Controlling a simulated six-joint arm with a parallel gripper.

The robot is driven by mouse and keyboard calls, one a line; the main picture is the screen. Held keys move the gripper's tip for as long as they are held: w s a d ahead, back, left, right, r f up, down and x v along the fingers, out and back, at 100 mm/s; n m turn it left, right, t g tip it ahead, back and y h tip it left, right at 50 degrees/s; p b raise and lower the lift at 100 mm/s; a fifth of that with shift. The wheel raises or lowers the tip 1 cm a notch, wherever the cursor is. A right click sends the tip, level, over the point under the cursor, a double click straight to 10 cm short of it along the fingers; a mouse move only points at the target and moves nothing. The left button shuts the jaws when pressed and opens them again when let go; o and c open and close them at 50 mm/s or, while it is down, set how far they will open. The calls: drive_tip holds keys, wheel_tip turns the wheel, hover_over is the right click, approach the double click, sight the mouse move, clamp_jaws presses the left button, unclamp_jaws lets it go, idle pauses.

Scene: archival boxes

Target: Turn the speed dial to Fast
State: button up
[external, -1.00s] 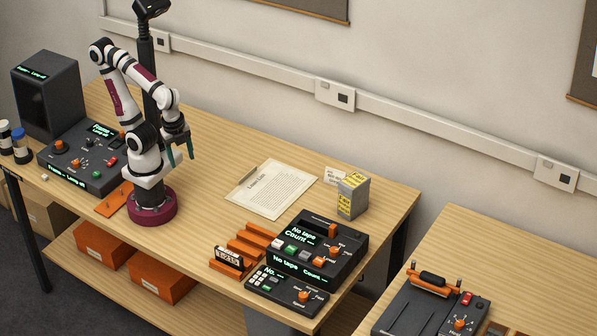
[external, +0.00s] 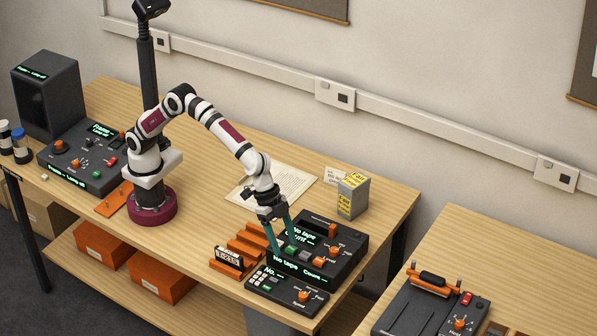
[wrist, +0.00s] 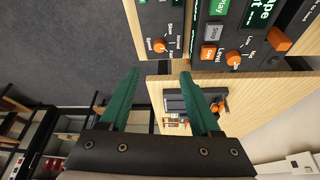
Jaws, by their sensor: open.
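The speed dial (external: 303,296) is a small orange knob on the low black front control unit (external: 277,286). In the wrist view the dial (wrist: 158,46) has Speed on one side and Slow, Normal and Fast around the other. I cannot tell where its pointer stands. My gripper (external: 281,242) has two green fingers, open and empty. In the external view it is over the left part of the larger tape unit, behind and left of the dial. In the wrist view the dial shows beyond the fingertips (wrist: 160,73), and nothing touches it.
The larger tape unit (external: 345,262) with orange knobs and buttons stands just behind the front unit. An orange rack (external: 252,240) is to its left and a yellow-labelled grey box (external: 352,195) behind. The table edge runs close in front of the dial.

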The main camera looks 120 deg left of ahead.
sight(303, 294)
drive_tip(key=x, duration=1.6)
drive_tip(key=shift+w, duration=0.2)
clamp_jaws()
